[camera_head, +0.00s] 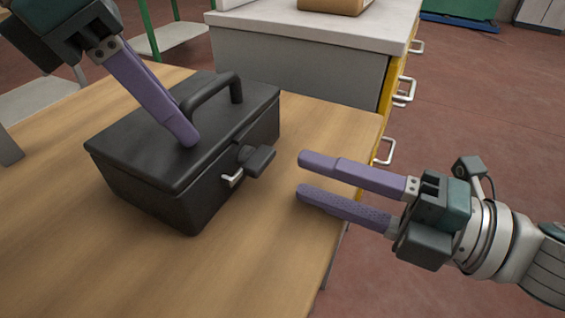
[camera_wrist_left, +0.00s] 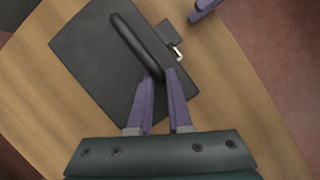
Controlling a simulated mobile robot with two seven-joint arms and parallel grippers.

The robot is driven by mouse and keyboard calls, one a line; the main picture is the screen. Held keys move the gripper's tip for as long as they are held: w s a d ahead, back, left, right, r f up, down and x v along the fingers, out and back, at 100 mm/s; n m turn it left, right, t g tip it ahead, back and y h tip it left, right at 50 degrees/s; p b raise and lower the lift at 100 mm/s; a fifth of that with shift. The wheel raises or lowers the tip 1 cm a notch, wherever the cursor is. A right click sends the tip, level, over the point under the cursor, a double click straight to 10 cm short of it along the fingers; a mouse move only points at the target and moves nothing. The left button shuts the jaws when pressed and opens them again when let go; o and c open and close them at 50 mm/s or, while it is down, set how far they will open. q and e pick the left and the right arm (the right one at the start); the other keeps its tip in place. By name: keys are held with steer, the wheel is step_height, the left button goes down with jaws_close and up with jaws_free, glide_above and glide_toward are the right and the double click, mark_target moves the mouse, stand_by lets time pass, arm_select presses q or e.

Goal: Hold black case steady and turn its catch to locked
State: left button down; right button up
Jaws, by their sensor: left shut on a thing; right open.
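The black case (camera_head: 150,140) stands closed on the wooden table, with an arched handle (camera_head: 213,90) on its lid. My left gripper (camera_head: 188,138) comes down from above and is shut on the near end of the handle. The left wrist view shows its purple fingers (camera_wrist_left: 160,80) on either side of the handle (camera_wrist_left: 132,40). A dark catch (camera_head: 257,160) sticks out of the case's right-hand side, beside a small silver loop (camera_head: 232,178). My right gripper (camera_head: 302,176) is open and empty, its fingertips pointing at the catch, a short gap to its right.
The wooden table (camera_head: 260,255) is clear in front of the case, and its right edge runs below my right gripper. Behind stands a grey-topped cabinet (camera_head: 340,30) with yellow drawers and metal handles. Open red floor (camera_head: 480,110) lies to the right.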

mark_target(267, 164)
steer(key=x, duration=0.4)
steer(key=shift+w+a, duration=0.1)
steer(key=shift+a, duration=0.3)
steer(key=shift+c, duration=0.2)
jaws_close()
